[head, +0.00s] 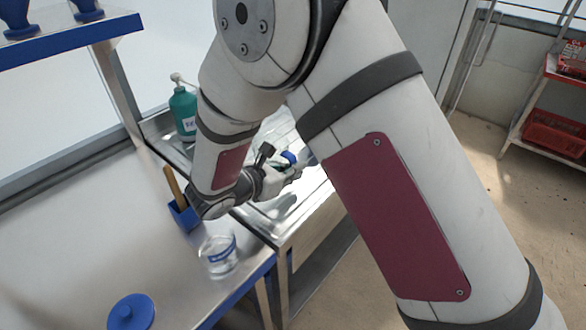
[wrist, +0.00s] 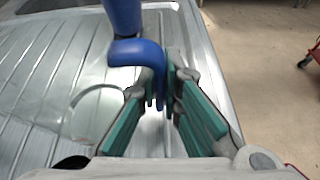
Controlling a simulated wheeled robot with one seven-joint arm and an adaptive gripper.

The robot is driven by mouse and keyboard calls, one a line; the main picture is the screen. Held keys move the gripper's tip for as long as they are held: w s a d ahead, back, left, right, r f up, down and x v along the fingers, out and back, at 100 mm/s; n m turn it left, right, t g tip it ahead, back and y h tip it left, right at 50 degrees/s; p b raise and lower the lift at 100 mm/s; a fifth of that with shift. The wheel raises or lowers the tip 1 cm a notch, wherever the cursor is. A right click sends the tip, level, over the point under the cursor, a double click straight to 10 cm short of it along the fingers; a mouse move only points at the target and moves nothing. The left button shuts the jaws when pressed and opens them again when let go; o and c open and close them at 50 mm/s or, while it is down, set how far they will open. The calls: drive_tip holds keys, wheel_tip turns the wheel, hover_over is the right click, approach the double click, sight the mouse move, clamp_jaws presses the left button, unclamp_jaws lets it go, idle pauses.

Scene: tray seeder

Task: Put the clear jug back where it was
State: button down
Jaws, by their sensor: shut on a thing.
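My gripper (wrist: 167,98) is shut on a curved blue handle (wrist: 136,52), with its green-padded fingers on both sides of it. The handle joins a thicker blue part at the top of the wrist view. A faint clear round outline shows beside it, and I cannot tell whether it belongs to the held thing. In the head view a bit of blue (head: 289,157) shows at my gripper (head: 284,172), over the ribbed metal drainer (head: 312,186); my arm hides part of this. A clear vessel (head: 219,257) with a blue band stands upright on the bench, apart from my gripper.
A blue holder (head: 184,216) with a wooden-handled tool stands beside my wrist. A green pump bottle (head: 183,112) stands behind. A round blue lid (head: 131,312) is at the front of the bench (head: 75,245). A blue shelf (head: 70,40) overhangs the left; red crates (head: 553,134) stand far right.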

drive_tip(key=shift+f, duration=0.15)
drive_tip(key=c, duration=1.8)
unclamp_jaws()
drive_tip(key=shift+o, duration=0.2)
drive_tip(key=shift+s+a+r, duration=0.2)
drive_tip(key=shift+r, duration=0.1)
drive_tip(key=v, duration=1.1)
drive_tip(key=shift+a, duration=0.15)
drive_tip(key=shift+s, duration=0.1)
